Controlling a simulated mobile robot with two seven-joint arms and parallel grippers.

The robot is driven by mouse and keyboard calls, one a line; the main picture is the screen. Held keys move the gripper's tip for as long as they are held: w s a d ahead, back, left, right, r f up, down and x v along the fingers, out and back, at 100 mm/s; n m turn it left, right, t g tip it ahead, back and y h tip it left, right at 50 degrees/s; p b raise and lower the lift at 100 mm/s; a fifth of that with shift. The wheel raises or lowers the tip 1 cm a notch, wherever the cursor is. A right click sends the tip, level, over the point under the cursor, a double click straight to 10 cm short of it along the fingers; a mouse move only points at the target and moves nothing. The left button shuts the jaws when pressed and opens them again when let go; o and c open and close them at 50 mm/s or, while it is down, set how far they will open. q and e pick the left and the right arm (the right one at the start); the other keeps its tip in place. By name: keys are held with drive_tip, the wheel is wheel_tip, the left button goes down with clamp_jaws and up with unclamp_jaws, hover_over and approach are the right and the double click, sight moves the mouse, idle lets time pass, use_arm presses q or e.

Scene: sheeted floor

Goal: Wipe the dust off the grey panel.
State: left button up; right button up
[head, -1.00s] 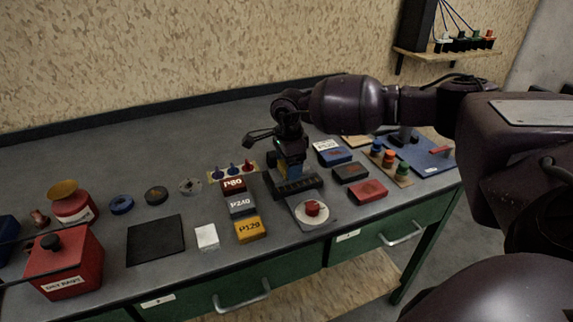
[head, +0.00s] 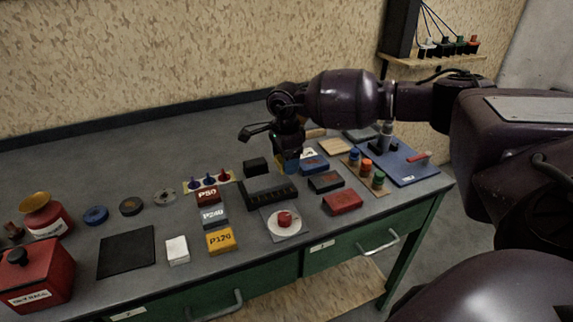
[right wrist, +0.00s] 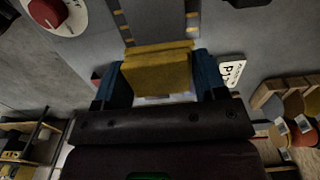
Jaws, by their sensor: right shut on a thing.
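A flat dark grey square panel (head: 126,252) lies on the bench at the left in the head view. Dust on it cannot be made out at this size. My right gripper (head: 289,163) is above the bench, just behind the black slotted rack and well to the right of the panel. In the right wrist view its blue fingers (right wrist: 160,80) are shut on a yellow block (right wrist: 157,70), with a pale strip at its lower edge. My left gripper is not in view.
A white block (head: 177,251) lies right of the panel, near the labelled blocks (head: 219,241). A red canister (head: 38,277) stands to its left. The black slotted rack (head: 270,193) and a plate with a red knob (head: 285,220) stand near the gripper.

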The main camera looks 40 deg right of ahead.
drive_tip(key=shift+r, duration=0.65)
drive_tip(key=shift+d+r+p, duration=0.15)
drive_tip(key=shift+r+p, duration=0.4)
drive_tip(key=shift+r, duration=0.15)
wheel_tip(320, 180, up, 2)
drive_tip(key=shift+r+p, duration=0.1)
drive_tip(key=shift+p, duration=0.35)
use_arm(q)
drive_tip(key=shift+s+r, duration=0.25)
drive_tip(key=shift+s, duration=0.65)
